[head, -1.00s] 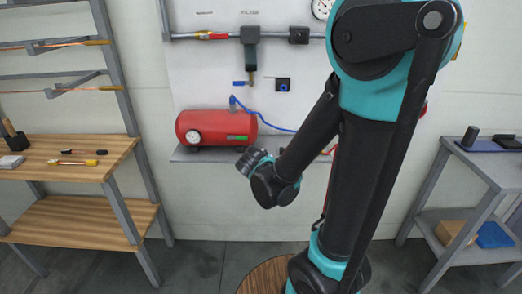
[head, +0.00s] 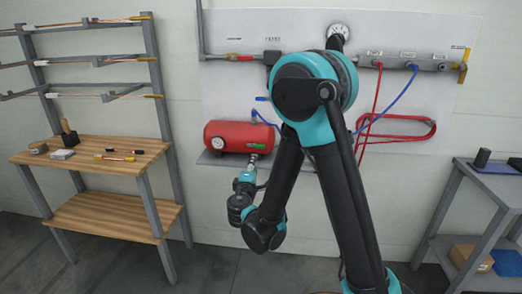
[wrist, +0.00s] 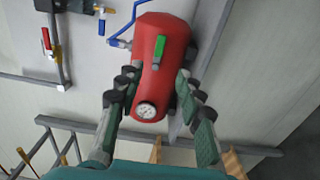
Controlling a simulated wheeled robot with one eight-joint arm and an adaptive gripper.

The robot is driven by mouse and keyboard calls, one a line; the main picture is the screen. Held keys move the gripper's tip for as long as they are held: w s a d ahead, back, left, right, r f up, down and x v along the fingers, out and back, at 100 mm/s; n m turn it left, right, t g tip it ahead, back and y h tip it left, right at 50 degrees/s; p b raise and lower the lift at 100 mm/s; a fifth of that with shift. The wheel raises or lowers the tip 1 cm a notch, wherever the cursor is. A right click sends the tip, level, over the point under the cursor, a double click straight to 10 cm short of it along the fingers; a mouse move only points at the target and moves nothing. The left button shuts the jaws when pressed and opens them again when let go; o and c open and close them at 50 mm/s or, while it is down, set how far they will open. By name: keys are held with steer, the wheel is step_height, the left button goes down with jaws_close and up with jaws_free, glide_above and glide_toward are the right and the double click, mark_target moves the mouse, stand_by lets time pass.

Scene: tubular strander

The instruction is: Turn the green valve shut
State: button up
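The green valve is a green lever handle (wrist: 159,47) on the side of the red tank (wrist: 163,72). In the wrist view the handle runs roughly along the tank's length. In the head view the handle (head: 257,147) shows small near the tank's right end. My gripper (wrist: 157,78) is open, with one finger on each side of the tank in the wrist view. Nothing is between the fingers, and the handle appears ahead of them. In the head view my gripper (head: 253,161) points up at the tank from just below. Contact cannot be told.
A dial gauge (wrist: 146,110) sits on the tank's end. A blue hose (head: 263,118) joins the tank to the wall panel. A red-handled valve (wrist: 46,40) is on a pipe. A wooden shelf (head: 90,146) stands left and a grey bench (head: 485,180) right. Floor between is clear.

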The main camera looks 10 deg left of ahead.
mark_target(255, 146)
steer(key=w, duration=1.4)
steer(key=shift+w+d, duration=0.15)
steer(key=shift+d, duration=0.05)
jaws_close()
